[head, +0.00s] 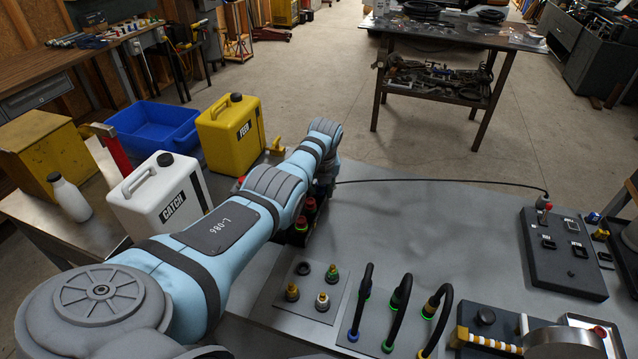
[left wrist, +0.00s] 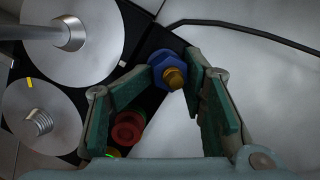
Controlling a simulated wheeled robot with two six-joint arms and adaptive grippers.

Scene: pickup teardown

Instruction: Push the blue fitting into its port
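In the left wrist view a blue hex fitting (left wrist: 170,71) with a brass tip lies between the fingertips of my left gripper (left wrist: 171,66). The green-padded fingers stand apart on both sides of it; whether they press on it I cannot tell. A dark block lies behind it, with a red fitting (left wrist: 127,128) nearer the picture's bottom. The port itself is hidden. In the head view my left arm reaches over the bench to the dark block with red-topped fittings (head: 305,222), and the blue fitting is hidden there. My right gripper is not in view.
Three looped black hoses (head: 400,300) stand at the front, beside a plate of small fittings (head: 312,292). A white can (head: 160,195) and yellow can (head: 232,130) stand left. A black cable (head: 440,181) runs to a dark panel (head: 562,252). The bench middle is clear.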

